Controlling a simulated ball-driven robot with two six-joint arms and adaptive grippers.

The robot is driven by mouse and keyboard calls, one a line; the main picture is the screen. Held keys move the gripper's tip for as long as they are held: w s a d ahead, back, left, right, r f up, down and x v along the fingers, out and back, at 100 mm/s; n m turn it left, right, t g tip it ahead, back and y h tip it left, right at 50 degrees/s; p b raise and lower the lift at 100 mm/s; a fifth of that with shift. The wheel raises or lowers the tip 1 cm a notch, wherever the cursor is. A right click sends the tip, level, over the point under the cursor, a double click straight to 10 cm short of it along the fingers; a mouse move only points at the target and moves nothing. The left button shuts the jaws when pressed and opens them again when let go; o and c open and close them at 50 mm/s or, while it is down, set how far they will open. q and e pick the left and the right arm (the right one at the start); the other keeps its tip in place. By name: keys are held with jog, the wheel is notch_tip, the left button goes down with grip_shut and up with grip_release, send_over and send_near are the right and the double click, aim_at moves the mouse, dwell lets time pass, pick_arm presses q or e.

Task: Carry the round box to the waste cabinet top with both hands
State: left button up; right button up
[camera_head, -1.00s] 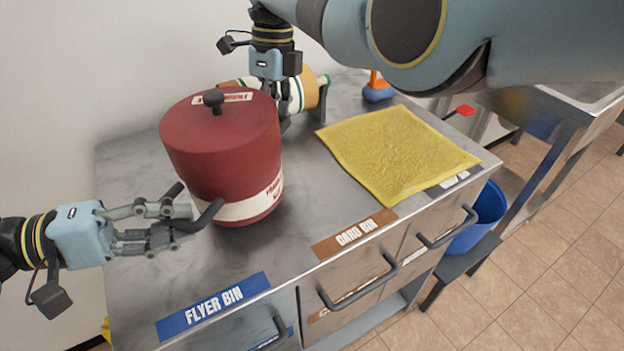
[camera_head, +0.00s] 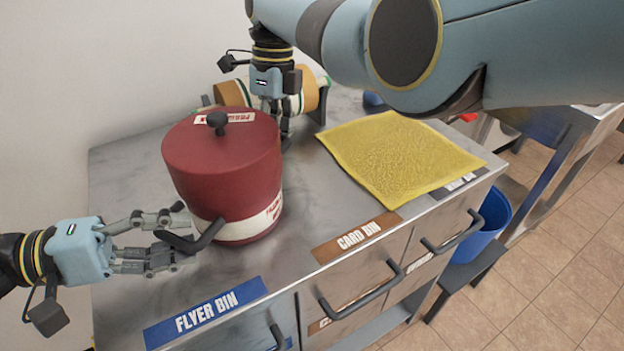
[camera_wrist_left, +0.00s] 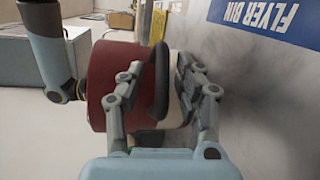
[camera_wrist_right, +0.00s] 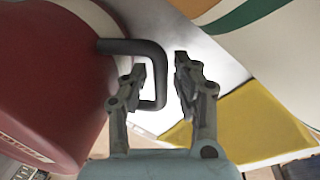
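The round box (camera_head: 222,165) is dark red with a white label band, a black lid knob and side handles. It stands upright on a metal cabinet top (camera_head: 125,210) labelled FLYER BIN and CARD BIN. My left gripper (camera_head: 183,232) is open beside the box, its fingers apart on either side of the left black handle (camera_wrist_left: 160,85). My right gripper (camera_head: 282,135) points down behind the box. In the right wrist view its fingers are open, with the other black handle (camera_wrist_right: 158,80) between them. Whether this is the waste cabinet I cannot tell.
A yellow cloth (camera_head: 400,158) lies right of the box. A tan, white and green cylinder (camera_head: 308,95) lies behind my right gripper. A blue bin (camera_head: 487,222) stands at the cabinet's right side, near another metal table (camera_head: 550,150). Tiled floor is free at lower right.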

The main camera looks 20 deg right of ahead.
pick_arm(q)
jog(key=a, duration=0.3)
jog(key=a+r, duration=0.1)
jog(key=a, duration=0.7)
jog(key=shift+s+a+r, duration=0.1)
jog(key=shift+s+r, duration=0.25)
jog(key=shift+s, duration=0.05)
jog(key=shift+a, duration=0.25)
pick_arm(e)
jog(key=shift+w+r, duration=0.1)
jog(key=shift+r, duration=0.05)
pick_arm(q)
jog(key=shift+r, duration=0.1)
pick_arm(e)
notch_tip(320, 180, up, 12)
jog(key=w+d, duration=0.1)
jog(key=shift+w+d+f, duration=0.15)
jog(key=shift+w+f, duration=0.1)
